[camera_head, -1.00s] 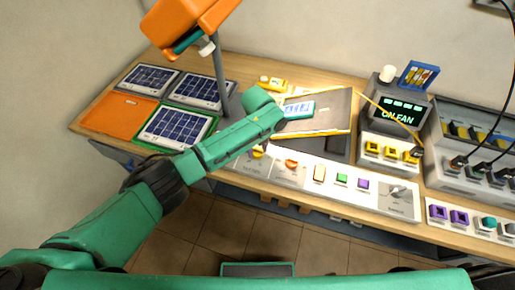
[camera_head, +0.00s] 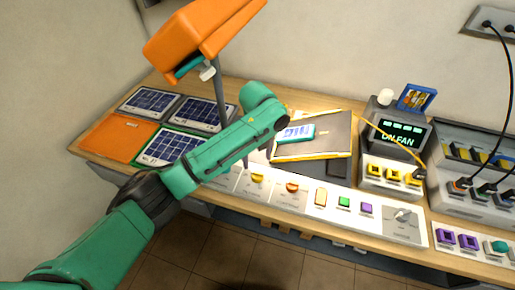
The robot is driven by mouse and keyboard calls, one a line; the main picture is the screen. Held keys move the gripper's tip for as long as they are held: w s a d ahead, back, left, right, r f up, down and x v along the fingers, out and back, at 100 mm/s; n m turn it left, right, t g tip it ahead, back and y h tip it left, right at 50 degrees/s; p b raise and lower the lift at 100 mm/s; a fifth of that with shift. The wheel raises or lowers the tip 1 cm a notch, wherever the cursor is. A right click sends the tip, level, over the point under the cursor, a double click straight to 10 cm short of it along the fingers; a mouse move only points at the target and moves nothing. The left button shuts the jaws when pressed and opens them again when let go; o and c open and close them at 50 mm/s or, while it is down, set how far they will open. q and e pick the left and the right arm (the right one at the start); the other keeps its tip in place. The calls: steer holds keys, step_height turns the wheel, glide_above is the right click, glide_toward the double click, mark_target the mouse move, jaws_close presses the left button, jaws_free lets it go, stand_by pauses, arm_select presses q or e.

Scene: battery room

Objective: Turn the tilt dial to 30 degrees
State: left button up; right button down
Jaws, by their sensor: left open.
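A long light control panel (camera_head: 322,216) runs along the front of the bench. It carries a yellow knob (camera_head: 258,178), an orange-red knob (camera_head: 292,187), several coloured buttons and a grey knob (camera_head: 403,214) at its right end. The labels are too small to read, so I cannot tell which knob is the tilt dial, nor its angle. My left gripper (camera_head: 257,156) is open and points down just above and behind the yellow knob, apart from it as far as I can see. My left arm hides part of the panel's left end. My right gripper is out of view.
Behind the panel a tilted board (camera_head: 335,132) holds a small blue-and-white card (camera_head: 296,133). An orange lamp head (camera_head: 200,40) on a grey post overhangs the bench. Solar panels (camera_head: 150,102) and an orange plate (camera_head: 106,139) lie left. A display box (camera_head: 397,132) and cabled modules stand right.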

arm_select(q)
step_height(320, 180, up, 7)
steer(key=b, duration=0.1)
steer(key=shift+f, duration=0.15)
